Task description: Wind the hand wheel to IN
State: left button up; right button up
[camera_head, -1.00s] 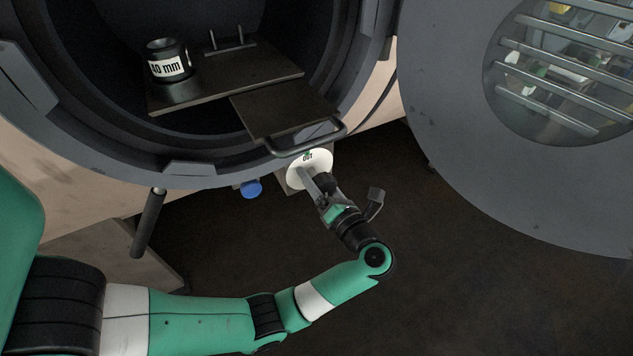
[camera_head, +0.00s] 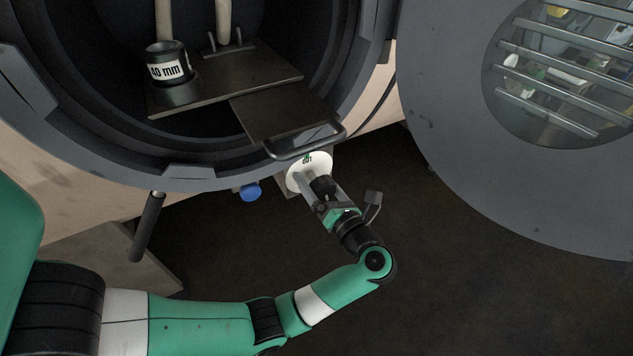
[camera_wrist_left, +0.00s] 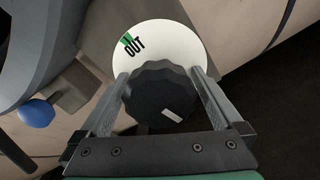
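The hand wheel (camera_wrist_left: 160,95) is a dark, ribbed knob in front of a round white dial plate (camera_head: 300,165). No IN label is visible. My left gripper (camera_head: 321,188) reaches the wheel from below right in the head view. In the left wrist view its two fingers (camera_wrist_left: 160,88) lie on opposite sides of the knob and appear to touch it. The knob hides the lower part of the plate. My right gripper is not in view.
A blue knob (camera_head: 250,191) is left of the dial and a black-gripped lever (camera_head: 148,226) further left. A tray with a handle (camera_head: 305,146) juts out just above the dial. The open round door (camera_head: 450,130) stands right. Dark floor below is clear.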

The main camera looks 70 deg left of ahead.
pick_arm(q)
jog(key=w+d+p, duration=0.1)
jog(key=d+p, duration=0.1)
jog(key=d, duration=0.9)
jog(key=shift+w+d, duration=0.25)
jog(key=shift+w, duration=0.1)
